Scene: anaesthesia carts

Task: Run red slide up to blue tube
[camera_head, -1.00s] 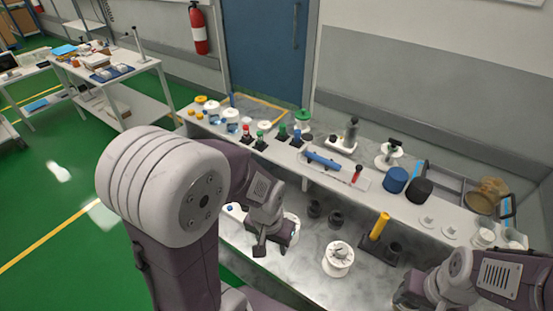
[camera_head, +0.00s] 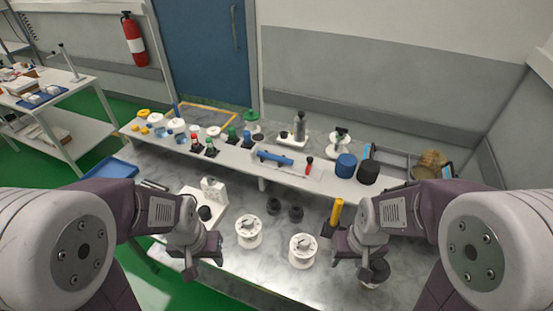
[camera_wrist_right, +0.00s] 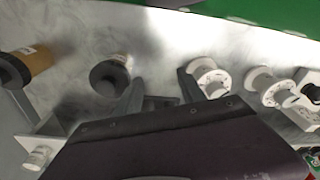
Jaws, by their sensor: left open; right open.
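A blue tube (camera_head: 275,157) lies across a white tray on the raised back shelf in the head view. A small upright red piece, which looks like the red slide (camera_head: 309,164), is at the tray's right end, apart from the tube. Any track under it is too small to make out. My left gripper (camera_head: 204,262) is open over the lower bench at the left, in front of the shelf. My right gripper (camera_head: 352,262) is open and low, right of the white spools. In the right wrist view, the right gripper's (camera_wrist_right: 160,92) fingers are apart with nothing between them.
White spools (camera_head: 302,250) and dark cups (camera_head: 296,212) stand on the lower bench. A yellow cylinder (camera_head: 337,211) rises close to my right gripper. A blue jar (camera_head: 346,165) and black jar (camera_head: 368,173) stand right of the tray. Bottles and caps line the shelf's left part.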

